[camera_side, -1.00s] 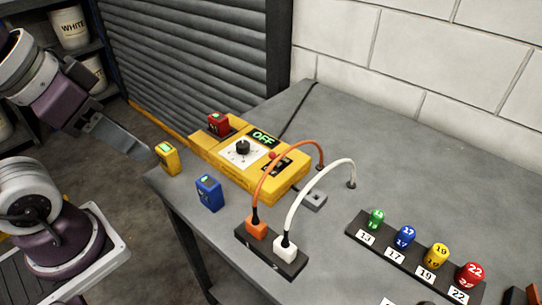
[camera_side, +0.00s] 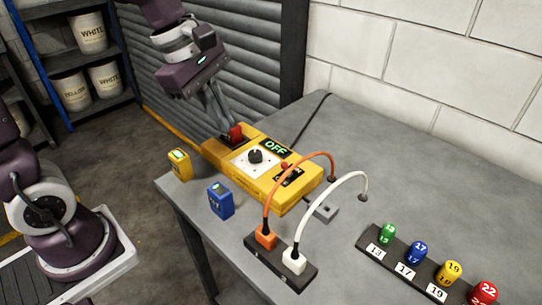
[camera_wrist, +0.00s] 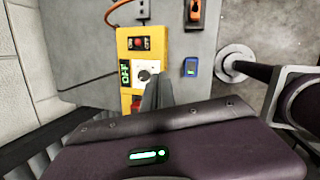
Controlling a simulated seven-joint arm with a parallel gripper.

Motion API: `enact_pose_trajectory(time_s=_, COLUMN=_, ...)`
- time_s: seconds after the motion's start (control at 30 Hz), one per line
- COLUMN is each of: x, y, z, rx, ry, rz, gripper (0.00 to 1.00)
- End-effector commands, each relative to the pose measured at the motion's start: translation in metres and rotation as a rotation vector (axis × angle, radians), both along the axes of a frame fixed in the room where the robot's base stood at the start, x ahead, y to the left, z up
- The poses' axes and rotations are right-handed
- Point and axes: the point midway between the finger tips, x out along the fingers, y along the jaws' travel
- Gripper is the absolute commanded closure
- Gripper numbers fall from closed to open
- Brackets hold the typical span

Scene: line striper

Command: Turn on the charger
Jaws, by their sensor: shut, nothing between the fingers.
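The yellow charger (camera_side: 312,182) lies on the grey table, its display (camera_side: 275,148) reading OFF in green. It carries a black knob (camera_side: 255,156) on a white dial and a black panel (camera_side: 289,177) with a red part near it. A red battery (camera_side: 236,133) sits at its far left end, partly hidden by my fingers. My gripper (camera_side: 224,127) is shut and empty, pointing down beside the red battery; I cannot tell whether they touch. In the wrist view my fingers (camera_wrist: 157,82) cover part of the charger (camera_wrist: 125,46) near the knob (camera_wrist: 144,75).
A yellow battery (camera_side: 179,166) and a blue battery (camera_side: 221,203) stand in front of the charger. Orange (camera_side: 265,238) and white (camera_side: 294,261) plugs with arching cables sit in a black strip. A rack of numbered coloured pieces (camera_side: 419,253) is at right. The table's back right is clear.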

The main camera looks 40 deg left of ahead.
Motion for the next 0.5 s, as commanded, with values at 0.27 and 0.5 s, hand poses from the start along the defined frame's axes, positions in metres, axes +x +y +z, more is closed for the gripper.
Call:
enact_pose_trajectory(time_s=0.27, x=0.032, y=0.009, z=-0.024, rx=-0.110, ry=0.110, rz=0.368, gripper=1.00)
enact_pose_trajectory(time_s=0.5, x=0.032, y=0.009, z=-0.024, rx=-0.110, ry=0.110, rz=0.368, gripper=1.00)
